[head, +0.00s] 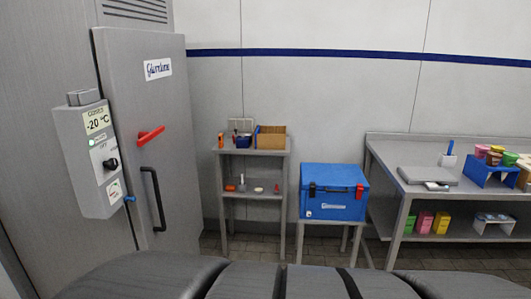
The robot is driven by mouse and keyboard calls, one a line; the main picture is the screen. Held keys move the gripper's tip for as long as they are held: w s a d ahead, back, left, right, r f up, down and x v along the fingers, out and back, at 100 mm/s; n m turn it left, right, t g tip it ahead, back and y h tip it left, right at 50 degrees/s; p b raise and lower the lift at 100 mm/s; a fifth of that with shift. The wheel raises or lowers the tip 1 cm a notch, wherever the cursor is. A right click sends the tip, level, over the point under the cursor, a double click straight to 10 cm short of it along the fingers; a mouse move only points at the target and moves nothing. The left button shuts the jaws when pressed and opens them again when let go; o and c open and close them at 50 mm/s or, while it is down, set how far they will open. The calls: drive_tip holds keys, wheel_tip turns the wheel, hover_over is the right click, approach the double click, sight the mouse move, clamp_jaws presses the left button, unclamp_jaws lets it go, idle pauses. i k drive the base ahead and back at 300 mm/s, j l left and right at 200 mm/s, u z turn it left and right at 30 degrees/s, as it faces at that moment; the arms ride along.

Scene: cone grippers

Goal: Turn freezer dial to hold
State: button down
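The freezer dial (111,164) is a small black knob on the lower half of a light panel. The panel is on the front of a grey control box (72,160), mounted beside the freezer door (140,90) at the left. Small lettering surrounds the dial, but I cannot read its setting. Above it a display (97,121) reads -20 °C, with a small lit lamp (98,139) below. My gripper is not in view. Only dark grey parts of my own body show along the bottom edge.
The freezer door carries a red lever (150,135) and a black handle (155,200). A small blue part (130,199) sticks out low beside the box. A shelf stand (255,150), a blue cool box (334,190) and a steel table (385,150) stand along the wall.

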sight(112, 164)
drive_tip(key=u, duration=1.55)
